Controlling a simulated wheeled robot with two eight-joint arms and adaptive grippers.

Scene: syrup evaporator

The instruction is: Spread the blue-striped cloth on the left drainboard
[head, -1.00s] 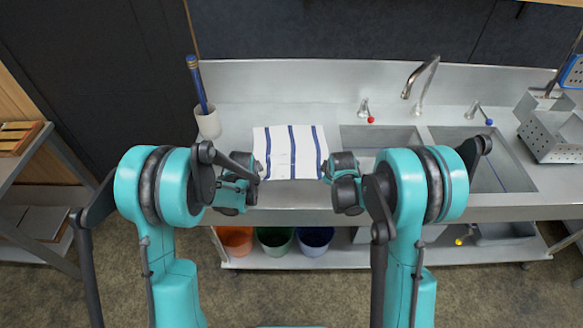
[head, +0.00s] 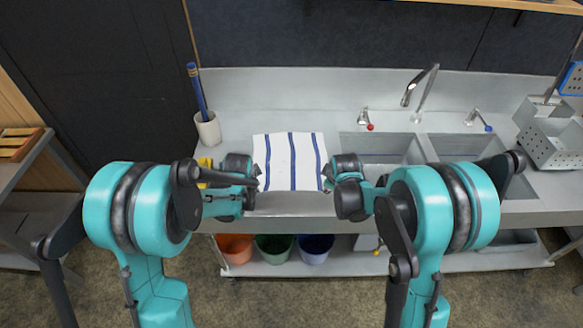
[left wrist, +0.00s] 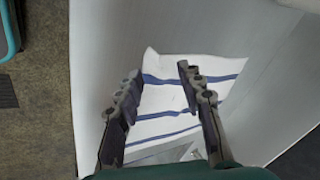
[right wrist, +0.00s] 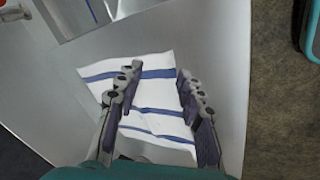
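The white cloth with blue stripes (head: 290,160) lies spread flat on the left drainboard (head: 235,135), left of the sink basins. It also shows in the left wrist view (left wrist: 165,100) and the right wrist view (right wrist: 150,95). My left gripper (head: 256,178) is at the cloth's left side; in its wrist view the fingers (left wrist: 160,85) are apart with cloth visible between them. My right gripper (head: 328,178) is at the cloth's right side; its fingers (right wrist: 155,80) are also apart, with cloth between them. Neither gripper visibly pinches the cloth.
A white cup holding a blue rod (head: 208,128) stands at the drainboard's left end. Two sink basins (head: 380,146) and a faucet (head: 420,90) are to the right. A perforated metal box (head: 552,140) stands at far right. Coloured buckets (head: 275,247) sit on the lower shelf.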

